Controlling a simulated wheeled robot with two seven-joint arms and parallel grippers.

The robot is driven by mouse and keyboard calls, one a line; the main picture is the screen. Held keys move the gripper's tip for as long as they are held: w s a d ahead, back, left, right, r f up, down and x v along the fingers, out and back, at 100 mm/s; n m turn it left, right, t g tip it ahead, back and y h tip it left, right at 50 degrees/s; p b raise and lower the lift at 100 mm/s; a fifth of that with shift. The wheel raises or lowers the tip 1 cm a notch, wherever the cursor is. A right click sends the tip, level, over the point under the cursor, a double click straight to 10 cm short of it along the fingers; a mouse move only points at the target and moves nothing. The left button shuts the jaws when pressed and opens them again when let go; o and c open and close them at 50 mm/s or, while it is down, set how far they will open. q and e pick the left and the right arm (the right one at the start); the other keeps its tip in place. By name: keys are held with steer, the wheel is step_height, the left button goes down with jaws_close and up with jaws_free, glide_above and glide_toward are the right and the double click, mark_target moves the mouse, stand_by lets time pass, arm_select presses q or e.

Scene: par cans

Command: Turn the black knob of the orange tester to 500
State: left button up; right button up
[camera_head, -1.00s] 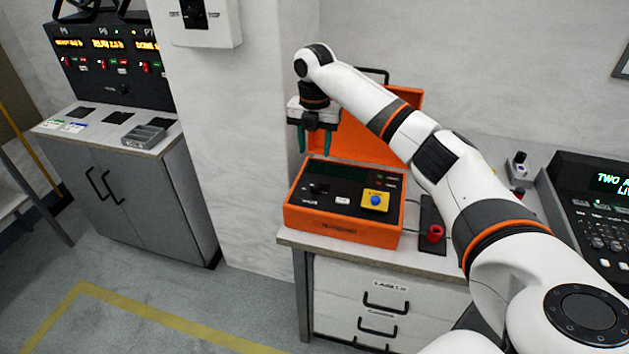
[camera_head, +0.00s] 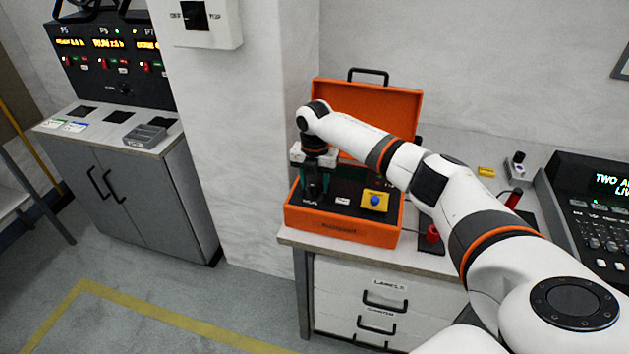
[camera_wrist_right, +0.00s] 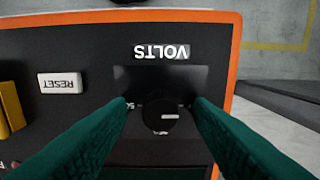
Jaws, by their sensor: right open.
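The orange tester (camera_head: 345,229) stands open on the bench, its lid raised behind. My right gripper (camera_head: 314,194) points down over the left part of its panel. In the right wrist view the black knob (camera_wrist_right: 158,118) lies between the two green fingertips (camera_wrist_right: 161,104), which stand apart on either side of it. The knob's white mark points to the right in that view. A partly covered label is at the left finger, and small print below the knob is unreadable. In the head view my gripper hides the knob. My left gripper is not in view.
On the panel are a white RESET button (camera_wrist_right: 61,83) and a yellow block with a blue button (camera_head: 375,201). A red object (camera_head: 432,234) stands right of the tester, and a black console (camera_head: 597,210) farther right. A wall pillar (camera_head: 240,130) is close on the left.

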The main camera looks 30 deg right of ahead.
steer(key=c, duration=1)
steer(key=shift+r, duration=0.1)
